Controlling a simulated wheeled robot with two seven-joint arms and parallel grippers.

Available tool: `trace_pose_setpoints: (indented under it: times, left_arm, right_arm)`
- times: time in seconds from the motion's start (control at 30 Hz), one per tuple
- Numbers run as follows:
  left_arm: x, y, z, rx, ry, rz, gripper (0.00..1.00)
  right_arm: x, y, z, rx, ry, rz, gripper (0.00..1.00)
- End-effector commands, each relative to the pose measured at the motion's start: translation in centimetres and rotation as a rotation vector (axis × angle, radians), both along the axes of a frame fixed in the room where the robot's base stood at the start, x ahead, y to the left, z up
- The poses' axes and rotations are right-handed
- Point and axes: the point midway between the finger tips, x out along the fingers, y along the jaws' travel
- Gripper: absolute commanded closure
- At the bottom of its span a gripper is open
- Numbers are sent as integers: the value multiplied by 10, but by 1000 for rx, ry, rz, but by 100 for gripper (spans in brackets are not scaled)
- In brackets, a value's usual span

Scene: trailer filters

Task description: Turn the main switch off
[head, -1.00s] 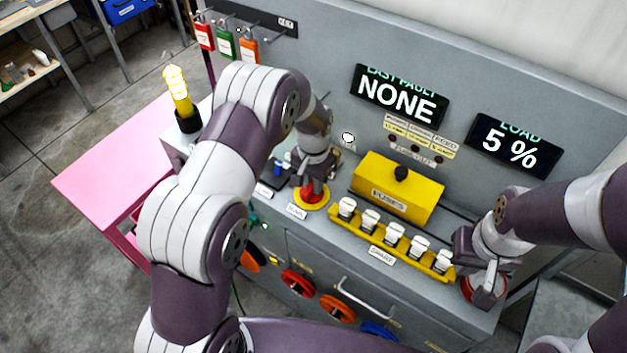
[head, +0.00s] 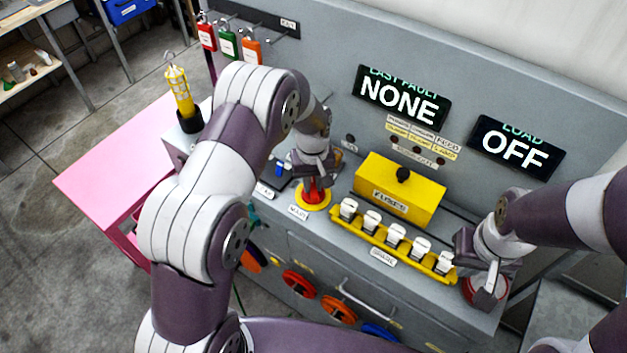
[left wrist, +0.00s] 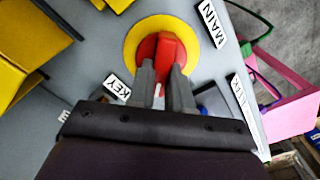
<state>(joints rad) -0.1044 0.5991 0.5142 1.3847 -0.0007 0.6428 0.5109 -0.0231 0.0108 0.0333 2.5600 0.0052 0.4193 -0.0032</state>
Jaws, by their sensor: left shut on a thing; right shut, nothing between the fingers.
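The main switch is a red handle on a yellow round plate (head: 316,205), with a MAIN label (head: 298,212) in front of it. In the left wrist view the red handle (left wrist: 167,52) stands on the yellow plate (left wrist: 137,38). My left gripper (left wrist: 165,75) is shut on the red handle, one finger on each side of it. In the head view my left gripper (head: 314,172) comes down on the switch from above and hides part of it. The load display (head: 515,147) reads OFF. My right gripper (head: 484,290) is shut and empty at the cabinet's right end.
The yellow FUSES cover (head: 400,190) and the yellow rail (head: 440,276) with several white-topped pieces stand right of the switch. The other display (head: 402,97) reads NONE. A yellow caged lamp (head: 180,92) stands at the left, above a pink surface (head: 110,185). Padlock-like tags (head: 228,43) hang at the back.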

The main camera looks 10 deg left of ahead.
Motion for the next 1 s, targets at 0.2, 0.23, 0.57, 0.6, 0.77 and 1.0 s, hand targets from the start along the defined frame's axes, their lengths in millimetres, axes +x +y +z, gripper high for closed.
trace_pose_setpoints:
  times: [0.2,0.23,0.57,0.6,0.77,1.0]
  left_arm:
    - [-3,1,0,1,7,202,100]
    - [-3,1,0,1,7,230,100]
    - [-4,2,0,2,6,528,100]
    - [-4,2,0,2,6,559,100]
    - [-5,2,0,2,6,669,100]
    - [-5,2,0,2,6,778,100]
  right_arm:
    - [0,0,1,0,0,0,100]
    - [0,0,1,0,0,0,100]
    - [0,0,1,0,0,0,100]
    - [0,0,1,0,0,0,100]
    - [0,0,1,0,0,0,100]
    - [0,0,2,0,0,0,100]
